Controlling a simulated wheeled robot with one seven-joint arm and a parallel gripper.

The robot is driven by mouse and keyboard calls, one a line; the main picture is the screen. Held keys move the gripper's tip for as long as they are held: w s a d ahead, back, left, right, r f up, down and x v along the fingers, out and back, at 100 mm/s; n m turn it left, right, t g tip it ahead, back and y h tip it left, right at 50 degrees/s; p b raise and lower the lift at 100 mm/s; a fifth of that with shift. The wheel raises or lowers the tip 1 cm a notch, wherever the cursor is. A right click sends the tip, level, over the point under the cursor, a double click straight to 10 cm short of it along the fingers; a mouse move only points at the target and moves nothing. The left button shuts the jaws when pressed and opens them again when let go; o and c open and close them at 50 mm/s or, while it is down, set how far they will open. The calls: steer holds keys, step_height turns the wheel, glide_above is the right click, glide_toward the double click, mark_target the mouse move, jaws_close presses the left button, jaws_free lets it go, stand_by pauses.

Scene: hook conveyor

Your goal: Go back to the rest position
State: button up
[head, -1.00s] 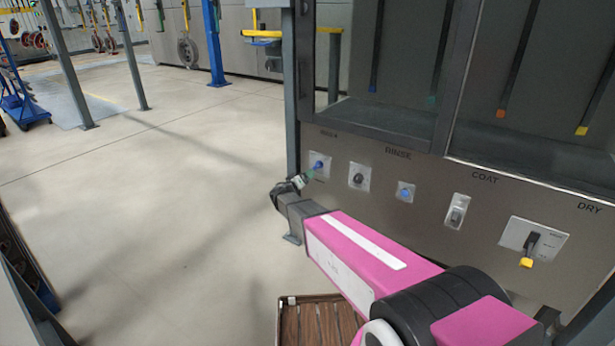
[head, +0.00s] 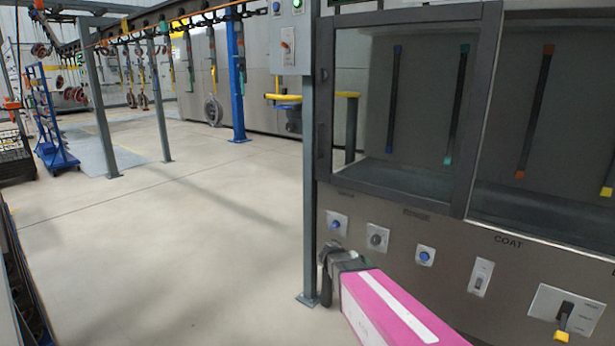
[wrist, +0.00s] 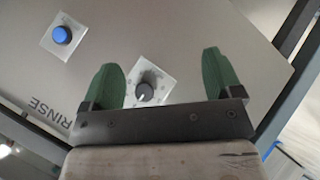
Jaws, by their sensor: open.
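My gripper (wrist: 163,82) is open and empty, with its two green fingers spread apart in the wrist view. A dark round knob (wrist: 145,91) on a white plate shows between the fingers, nearer the left one. A blue button (wrist: 62,35) on a white plate lies further left, by the label RINSE. In the head view my pink arm reaches up from the bottom, and its dark end is by the lower left of the machine panel (head: 400,290). The fingers cannot be made out there.
A grey post (head: 311,200) stands just left of my arm's end, with a control box (head: 291,40) at its top. The panel carries a switch (head: 480,278) and a yellow-tipped lever (head: 563,325). The floor (head: 200,240) to the left is open.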

steer(key=s+a+r+n+g+y, duration=0.1)
steer(key=s+g+y, duration=0.3)
steer(key=s+y, duration=0.5)
steer(key=s, duration=0.9)
